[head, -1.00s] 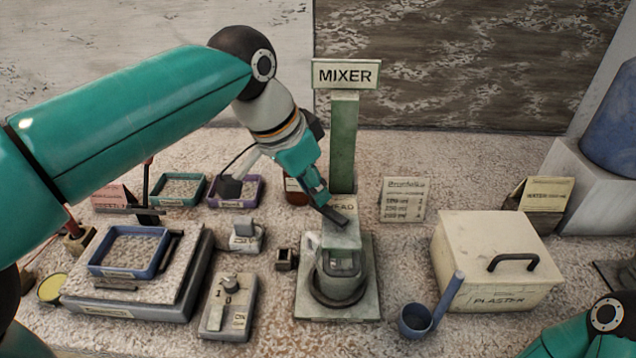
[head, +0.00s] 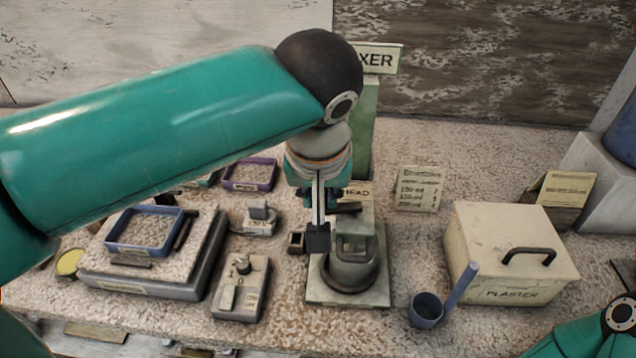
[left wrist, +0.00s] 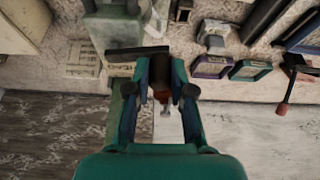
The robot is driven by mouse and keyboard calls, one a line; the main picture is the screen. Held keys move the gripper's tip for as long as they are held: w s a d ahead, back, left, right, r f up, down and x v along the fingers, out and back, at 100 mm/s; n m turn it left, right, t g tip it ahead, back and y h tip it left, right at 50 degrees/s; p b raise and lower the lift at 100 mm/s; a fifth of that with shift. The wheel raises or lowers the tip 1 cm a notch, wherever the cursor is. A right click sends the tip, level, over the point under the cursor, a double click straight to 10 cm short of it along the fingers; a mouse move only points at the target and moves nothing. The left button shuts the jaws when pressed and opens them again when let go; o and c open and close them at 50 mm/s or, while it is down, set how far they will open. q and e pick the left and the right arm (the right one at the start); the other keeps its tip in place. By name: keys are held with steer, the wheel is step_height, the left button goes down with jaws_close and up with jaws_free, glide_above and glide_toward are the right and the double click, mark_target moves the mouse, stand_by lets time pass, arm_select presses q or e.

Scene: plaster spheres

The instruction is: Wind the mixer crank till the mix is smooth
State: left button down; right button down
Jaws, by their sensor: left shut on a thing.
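The mixer (head: 350,265) is a grey-green machine with a bowl, standing on a square base in front of a green post. Its sign, partly covered by my arm, ends in "XER". A dark crank bar (left wrist: 138,50) reaches from the mixer head to between my left gripper's fingers in the left wrist view. My left gripper (head: 318,235) points down at the left side of the mixer head and is shut on the crank; its grip is mostly hidden by the fingers. The mix inside the bowl cannot be made out. My right gripper is out of view.
A plaster box (head: 507,262) with a black handle and a blue scoop (head: 427,308) stand right of the mixer. A control box with a knob (head: 241,287) and a scale with a blue tray (head: 145,247) are at left. A card (head: 416,188) stands behind.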

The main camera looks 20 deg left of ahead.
arm_select(q)
steer(key=shift+s+d+n+g+y+p, duration=0.4)
steer(key=shift+d+n, duration=0.2)
steer(key=shift+n, duration=0.95)
steer(key=shift+s+d+n+g+y+p, duration=0.3)
steer(key=shift+s+d+n+y, duration=0.25)
steer(key=shift+n, duration=1.05)
steer(key=shift+s+d+n+g+y+p, duration=0.35)
steer(key=shift+d+n, duration=0.3)
steer(key=shift+n, duration=0.9)
steer(key=shift+s, duration=0.1)
steer(key=c, duration=1.3)
jaws_free()
steer(key=shift+r, duration=0.1)
steer(key=shift+v, duration=3.6)
steer(key=shift+d, duration=0.1)
